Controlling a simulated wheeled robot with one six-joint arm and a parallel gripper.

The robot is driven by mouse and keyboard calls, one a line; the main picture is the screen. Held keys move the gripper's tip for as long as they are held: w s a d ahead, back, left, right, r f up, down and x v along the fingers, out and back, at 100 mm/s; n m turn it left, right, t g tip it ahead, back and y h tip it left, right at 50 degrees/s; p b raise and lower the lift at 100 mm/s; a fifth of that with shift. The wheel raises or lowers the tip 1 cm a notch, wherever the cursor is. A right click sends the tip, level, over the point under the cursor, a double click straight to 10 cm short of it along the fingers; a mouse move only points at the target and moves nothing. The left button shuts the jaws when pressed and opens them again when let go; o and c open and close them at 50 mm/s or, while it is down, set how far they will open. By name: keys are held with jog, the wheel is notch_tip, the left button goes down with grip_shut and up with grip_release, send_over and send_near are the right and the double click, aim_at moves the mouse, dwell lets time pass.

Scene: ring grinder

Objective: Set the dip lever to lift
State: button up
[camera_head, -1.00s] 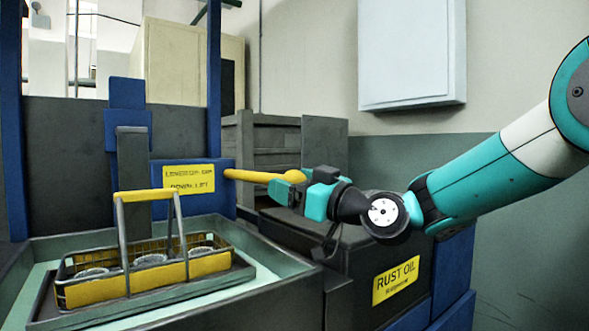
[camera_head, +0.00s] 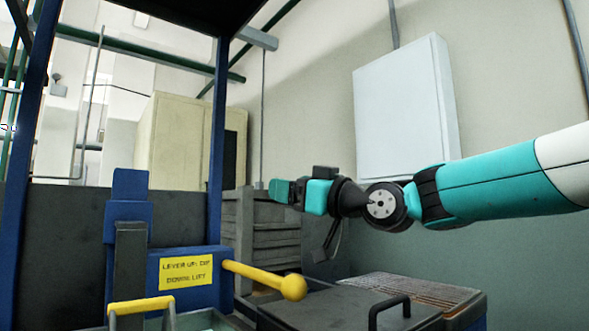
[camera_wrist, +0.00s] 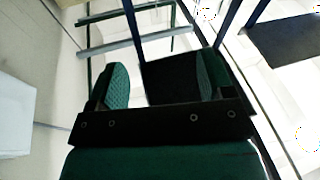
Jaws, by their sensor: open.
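The dip lever (camera_head: 265,278) is a yellow bar with a ball end, on the right of a blue box (camera_head: 225,290). It points right and slopes downward. The yellow label (camera_head: 186,272) reads "LEVER UP: DIP, DOWN: LIFT". My gripper (camera_head: 276,191) is above the lever, pointing left, clearly apart from it. In the wrist view my gripper (camera_wrist: 163,85) is open with nothing between its fingers; the lever is not in that view.
A dark lidded box with a black handle (camera_head: 390,308) is below my arm. A grey slatted crate (camera_head: 262,235) stands behind the lever. A pale cabinet (camera_head: 405,110) hangs on the wall behind my arm. Blue posts (camera_head: 217,140) frame the station.

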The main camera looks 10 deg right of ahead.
jog(key=shift+r, duration=0.95)
